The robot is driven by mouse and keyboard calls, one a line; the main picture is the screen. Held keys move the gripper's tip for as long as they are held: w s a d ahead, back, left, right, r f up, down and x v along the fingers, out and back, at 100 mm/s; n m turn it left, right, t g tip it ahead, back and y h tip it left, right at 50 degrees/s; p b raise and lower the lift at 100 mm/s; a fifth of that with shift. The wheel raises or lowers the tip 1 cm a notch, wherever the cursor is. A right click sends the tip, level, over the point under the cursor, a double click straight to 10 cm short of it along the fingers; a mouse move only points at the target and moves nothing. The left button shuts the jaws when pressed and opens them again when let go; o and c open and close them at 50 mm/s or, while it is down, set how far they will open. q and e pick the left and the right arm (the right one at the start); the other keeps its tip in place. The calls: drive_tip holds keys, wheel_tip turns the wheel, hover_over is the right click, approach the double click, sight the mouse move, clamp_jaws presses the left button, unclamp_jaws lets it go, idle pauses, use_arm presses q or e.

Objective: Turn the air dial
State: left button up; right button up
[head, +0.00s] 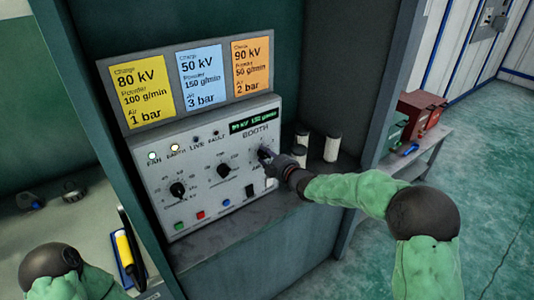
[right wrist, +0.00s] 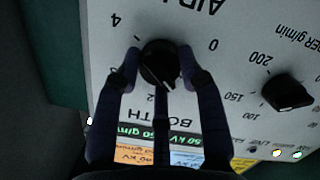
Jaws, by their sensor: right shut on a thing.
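The booth control panel (head: 215,165) is a light grey face with dials, lamps and buttons. Its air dial is a black knob at the right, mostly covered by my right gripper (head: 268,157) in the head view. The dial's white pointer mark points down and slightly right, close to the 2. My left arm shows at the lower left, its gripper out of view.
Yellow, blue and orange setting cards (head: 200,75) stand above the panel. The powder dial (head: 224,170) and kV dial (head: 177,190) lie left of the air dial. Pale cylinders (head: 332,148) stand close behind my right gripper. Red and green boxes (head: 420,112) stand on a bench at right.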

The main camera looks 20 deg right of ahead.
drive_tip(key=m+y+p, duration=0.1)
drive_tip(key=m+p, duration=0.3)
drive_tip(key=m+y+p, duration=0.1)
drive_tip(key=m+p, duration=0.4)
drive_tip(key=shift+d+g+p, duration=0.2)
drive_tip(key=shift+g+p, duration=0.1)
drive_tip(key=m+y+p, duration=0.1)
drive_tip(key=m, duration=0.1)
drive_tip(key=shift+f+m, duration=0.15)
drive_tip(key=shift+m, duration=0.25)
drive_tip(key=m+p, duration=0.1)
drive_tip(key=m, duration=0.1)
drive_tip(key=shift+f+m+p, duration=0.1)
drive_tip(key=shift+m+p, duration=0.2)
drive_tip(key=m+y+p, duration=0.1)
drive_tip(key=m, duration=0.3)
drive_tip(key=shift+f, duration=0.15)
drive_tip(key=shift+m+t, duration=0.4)
drive_tip(key=o, duration=1.1)
drive_tip(key=shift+w, duration=0.1)
drive_tip(key=shift+o, duration=0.2)
